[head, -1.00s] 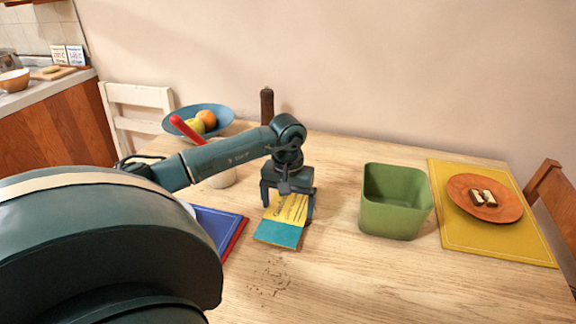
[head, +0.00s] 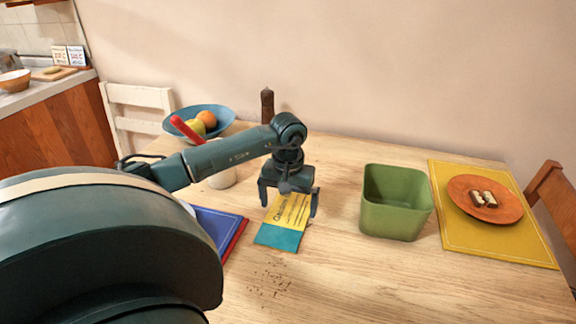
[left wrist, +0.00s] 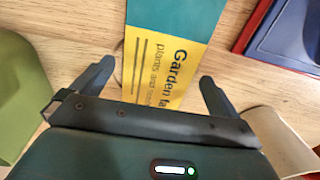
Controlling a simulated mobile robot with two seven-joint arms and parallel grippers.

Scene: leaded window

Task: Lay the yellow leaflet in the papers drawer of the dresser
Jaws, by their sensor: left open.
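The yellow leaflet (head: 289,212), with a teal band at one end and dark print, lies on the wooden table. In the left wrist view the leaflet (left wrist: 165,70) shows "Garden" lettering and lies between the spread fingers. My left gripper (head: 288,204) is open above the leaflet, one finger to either side; it also shows in the left wrist view (left wrist: 152,82). Part of the leaflet is hidden under the gripper body. The dresser and its papers drawer are not in view. My right gripper is not in view.
A green bin (head: 397,205) stands right of the leaflet. A blue mat with a red edge (head: 222,226) lies left. A plate (head: 485,198) sits on a yellow mat (head: 500,245). A blue fruit bowl (head: 222,115) stands behind. Crumbs lie in front; the front table is mostly clear.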

